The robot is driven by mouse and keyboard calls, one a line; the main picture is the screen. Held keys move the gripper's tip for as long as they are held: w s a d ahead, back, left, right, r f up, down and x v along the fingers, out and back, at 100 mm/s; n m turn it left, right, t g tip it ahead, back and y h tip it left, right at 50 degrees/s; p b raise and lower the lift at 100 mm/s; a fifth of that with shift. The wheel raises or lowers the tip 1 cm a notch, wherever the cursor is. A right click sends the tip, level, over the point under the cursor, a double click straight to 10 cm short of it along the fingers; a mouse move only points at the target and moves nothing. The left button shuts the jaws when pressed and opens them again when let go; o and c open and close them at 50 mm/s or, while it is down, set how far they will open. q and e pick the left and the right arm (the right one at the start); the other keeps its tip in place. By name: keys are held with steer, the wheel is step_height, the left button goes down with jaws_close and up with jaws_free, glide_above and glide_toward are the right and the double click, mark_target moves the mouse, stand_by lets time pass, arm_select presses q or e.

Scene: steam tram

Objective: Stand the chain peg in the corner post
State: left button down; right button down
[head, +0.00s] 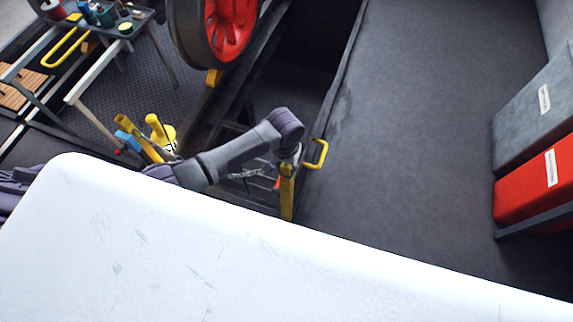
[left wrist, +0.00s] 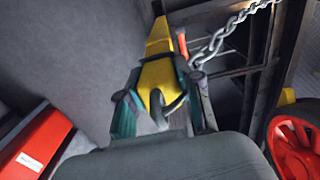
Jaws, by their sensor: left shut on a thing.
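The yellow chain peg (left wrist: 160,75) lies between the two teal fingers of my left gripper (left wrist: 160,112) in the left wrist view. The gripper is shut on it, and a grey ring shows at its near end. In the head view my left gripper (head: 288,165) is at the edge of the dark opening, with the yellow peg (head: 287,195) reaching down below it. A grey chain (head: 240,174) runs to the left of it; it also shows in the left wrist view (left wrist: 225,30). I cannot make out the corner post for certain. My right gripper is not in view.
A yellow handle (head: 318,154) stands just right of the gripper. Several yellow posts (head: 150,138) are left of my arm. A red wheel (head: 230,28) stands behind. A red box (head: 535,185) is at the right; the dark floor (head: 410,140) between is clear.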

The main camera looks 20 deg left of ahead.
arm_select(q)
steer(key=shift+f, duration=0.15)
steer(key=shift+f, duration=0.2)
stand_by(0.5)
steer(key=c, duration=0.7)
jaws_free()
step_height(320, 180, up, 12)
steer(key=shift+a, duration=0.1)
